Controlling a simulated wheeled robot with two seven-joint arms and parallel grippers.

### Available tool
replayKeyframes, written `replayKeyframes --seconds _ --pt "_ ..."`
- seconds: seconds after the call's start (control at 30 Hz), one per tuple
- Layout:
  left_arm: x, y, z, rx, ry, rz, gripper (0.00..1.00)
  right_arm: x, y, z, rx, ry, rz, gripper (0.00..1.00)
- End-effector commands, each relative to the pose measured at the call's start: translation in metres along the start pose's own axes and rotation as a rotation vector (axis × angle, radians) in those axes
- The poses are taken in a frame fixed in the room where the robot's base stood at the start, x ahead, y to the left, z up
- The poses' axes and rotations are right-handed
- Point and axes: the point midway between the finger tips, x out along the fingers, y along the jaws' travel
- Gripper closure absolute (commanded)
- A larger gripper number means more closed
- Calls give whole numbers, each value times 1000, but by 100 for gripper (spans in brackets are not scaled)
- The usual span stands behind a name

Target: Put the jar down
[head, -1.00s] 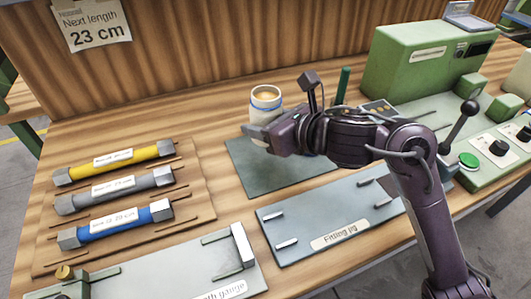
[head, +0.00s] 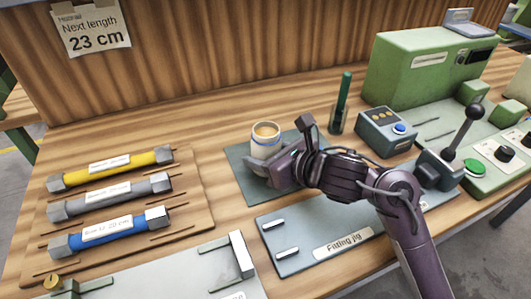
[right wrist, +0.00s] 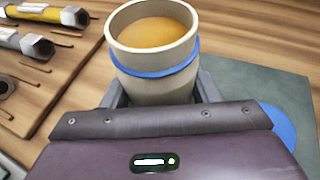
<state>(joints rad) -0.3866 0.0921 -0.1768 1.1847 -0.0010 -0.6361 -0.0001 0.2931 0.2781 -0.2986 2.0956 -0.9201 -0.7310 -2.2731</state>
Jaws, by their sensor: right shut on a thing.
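The jar (head: 266,138) is cream-coloured with a blue band and an amber filling at its open top. It stands upright over the dark green mat (head: 240,172). My right gripper (head: 272,162) is shut on the jar from the front right. In the right wrist view the jar (right wrist: 155,80) sits between the fingers, its lower part hidden by the gripper body. I cannot tell whether its base touches the mat. My left gripper is not in view.
Yellow, grey and blue tubes (head: 112,168) lie on a wooden rack at the left. The fitting jig (head: 300,255) is in front of the mat. A holder with a green pen (head: 341,105), a control box (head: 385,130) and a green machine (head: 420,65) stand to the right.

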Motion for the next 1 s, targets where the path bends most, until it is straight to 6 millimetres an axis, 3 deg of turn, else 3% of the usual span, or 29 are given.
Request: replayKeyframes --seconds 0.1,0.13,0.27,0.7,1.0 --pt "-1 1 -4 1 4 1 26 0 0 0 -1 -3 0 100" --pt "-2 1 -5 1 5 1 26 0 0 -1 0 0 0 42" --pt "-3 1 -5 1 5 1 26 0 0 -1 0 0 0 25" --pt "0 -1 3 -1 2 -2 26 -2 0 4 2 -1 1 24" --pt "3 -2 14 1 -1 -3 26 -67 0 2 -8 3 -2 24"
